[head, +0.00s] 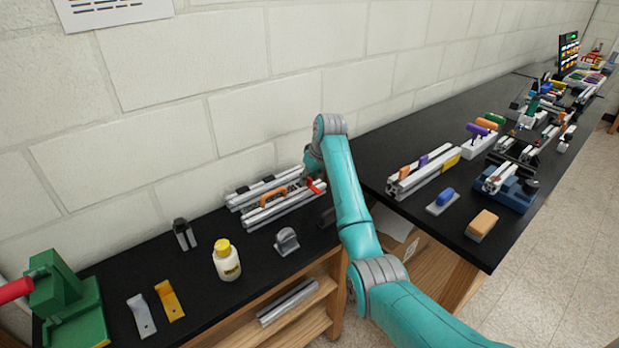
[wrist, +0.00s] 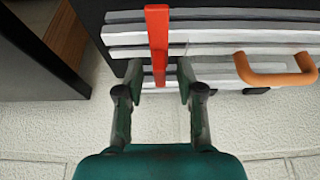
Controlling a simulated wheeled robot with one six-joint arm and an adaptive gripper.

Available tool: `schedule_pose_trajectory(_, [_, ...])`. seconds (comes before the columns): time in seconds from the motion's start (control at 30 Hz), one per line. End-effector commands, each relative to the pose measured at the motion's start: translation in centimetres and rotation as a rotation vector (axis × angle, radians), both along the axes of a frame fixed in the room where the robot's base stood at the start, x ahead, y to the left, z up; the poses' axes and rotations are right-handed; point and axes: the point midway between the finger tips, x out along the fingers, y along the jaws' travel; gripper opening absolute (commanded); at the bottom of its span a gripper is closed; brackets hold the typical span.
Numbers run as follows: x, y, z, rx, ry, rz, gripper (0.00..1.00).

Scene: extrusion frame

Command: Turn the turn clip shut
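The turn clip appears to be the red bar (wrist: 157,38) in the wrist view, lying across the light aluminium extrusions (wrist: 215,32). It also shows as a small red piece (head: 317,186) beside my arm in the head view. My gripper (wrist: 159,80) is open in the wrist view, with one finger on each side of the bar's near end. Gaps show between the fingers and the bar, and nothing is gripped. In the head view my gripper is mostly hidden by my arm.
An orange handle (wrist: 275,77) stands on the extrusions right of the bar. In the head view, a yellow-capped bottle (head: 227,262) and a grey block (head: 287,240) stand in front. The wall (head: 230,120) rises close behind. A second bench (head: 385,150) at right holds many parts.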

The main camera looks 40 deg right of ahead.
Motion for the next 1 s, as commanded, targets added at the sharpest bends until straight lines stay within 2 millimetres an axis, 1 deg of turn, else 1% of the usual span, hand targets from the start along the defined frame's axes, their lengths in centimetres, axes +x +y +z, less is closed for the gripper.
schedule_pose_trajectory(0.03, [-0.01,0.00,0.00,0.000,0.000,0.000,0.30])
schedule_pose_trajectory(0.07, [-0.01,-0.01,0.01,0.000,0.000,0.000,0.23])
schedule_pose_trajectory(0.1, [-0.01,-0.01,0.01,0.000,0.000,0.000,0.12])
schedule_pose_trajectory(0.13, [-0.01,-0.01,0.01,0.000,0.000,0.000,0.05])
schedule_pose_trajectory(0.17, [-0.02,-0.01,0.01,0.000,0.000,0.000,0.00])
schedule_pose_trajectory(0.47, [-0.01,0.01,0.01,0.000,0.000,-0.009,0.00])
schedule_pose_trajectory(0.67, [-0.01,0.06,0.00,0.000,0.000,-0.067,0.00])
schedule_pose_trajectory(0.87, [0.00,0.14,-0.05,-0.002,0.000,-0.200,0.00])
schedule_pose_trajectory(1.0, [0.04,0.26,-0.02,-0.001,0.000,-0.325,0.00])
